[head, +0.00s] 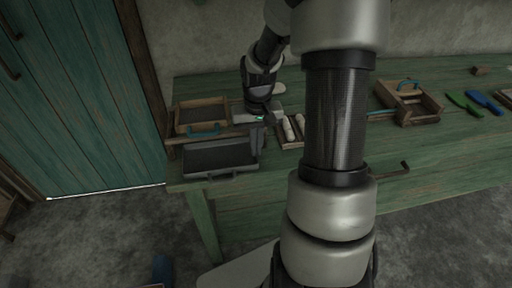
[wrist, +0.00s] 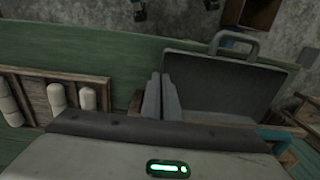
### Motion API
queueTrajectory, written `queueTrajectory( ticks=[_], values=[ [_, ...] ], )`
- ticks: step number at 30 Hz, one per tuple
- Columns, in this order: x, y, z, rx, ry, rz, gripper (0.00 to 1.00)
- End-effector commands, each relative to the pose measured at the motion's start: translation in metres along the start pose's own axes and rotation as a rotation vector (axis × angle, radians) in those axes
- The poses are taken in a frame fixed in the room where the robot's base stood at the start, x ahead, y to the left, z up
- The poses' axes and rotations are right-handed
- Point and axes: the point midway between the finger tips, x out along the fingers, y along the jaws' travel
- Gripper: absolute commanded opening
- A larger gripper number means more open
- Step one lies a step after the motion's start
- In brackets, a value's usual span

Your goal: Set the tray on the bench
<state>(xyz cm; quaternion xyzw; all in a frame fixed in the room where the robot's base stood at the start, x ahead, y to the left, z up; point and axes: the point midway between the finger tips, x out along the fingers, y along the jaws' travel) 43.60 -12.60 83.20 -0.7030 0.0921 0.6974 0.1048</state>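The dark grey tray (head: 215,157) with a handle on its front side is at the left front corner of the green bench (head: 188,187). It also shows in the wrist view (wrist: 225,83), right beside my fingers. My gripper (head: 258,138) is at the tray's right end, fingers pointing down. In the wrist view its two fingers (wrist: 161,98) are close together at the tray's end wall, and they look shut on it. The tray looks about level. I cannot tell whether its underside touches the bench or is slightly above it.
A wooden box with a blue handle (head: 203,114) stands just behind the tray. A wooden rack with pale bobbins (head: 291,131) is to its right. Farther right are another blue-handled wooden box (head: 408,101) and green (head: 464,103) and blue (head: 485,101) tools.

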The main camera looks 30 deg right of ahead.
Motion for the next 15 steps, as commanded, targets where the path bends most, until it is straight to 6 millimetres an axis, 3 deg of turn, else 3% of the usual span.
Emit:
queueTrajectory(
  ticks=[8,12,15],
  values=[
    [0.0025,-0.0002,-0.0003,0.000,0.002,0.000,0.00],
    [0.0020,-0.0001,-0.0002,0.001,0.001,0.000,0.20],
    [0.0020,-0.0001,-0.0002,0.001,0.001,0.000,0.21]
  ],
)
